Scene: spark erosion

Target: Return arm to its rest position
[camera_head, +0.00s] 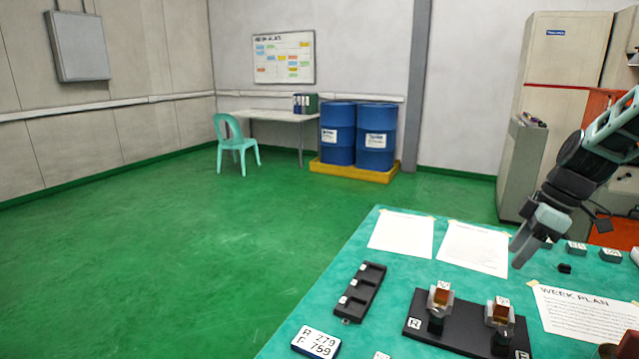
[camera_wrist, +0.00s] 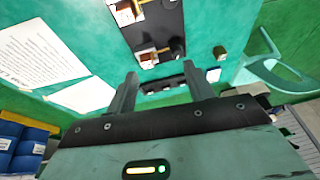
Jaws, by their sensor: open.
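My gripper (camera_head: 522,248) hangs tilted downward above the right part of the teal bench (camera_head: 335,245). It is open, and nothing shows between its two fingers in the wrist view (camera_wrist: 161,90). My arm reaches in from the right edge of the head view. A black plate (camera_head: 455,335) on the bench carries two upright holders with copper-coloured blocks, the left one (camera_head: 439,297) and the right one (camera_head: 501,312). The plate also shows at the top of the wrist view (camera_wrist: 150,20). A black slotted rack (camera_head: 363,290) lies left of the plate.
Two paper sheets (camera_head: 401,234) (camera_head: 474,249) and a "WEEK PLAN" sheet (camera_head: 590,317) lie flat on the bench. A label block (camera_head: 316,342) sits at the front. Small labelled blocks (camera_head: 577,248) stand near the bench's far right. A tall cream machine (camera_head: 565,75) stands behind. Green floor is clear to the left.

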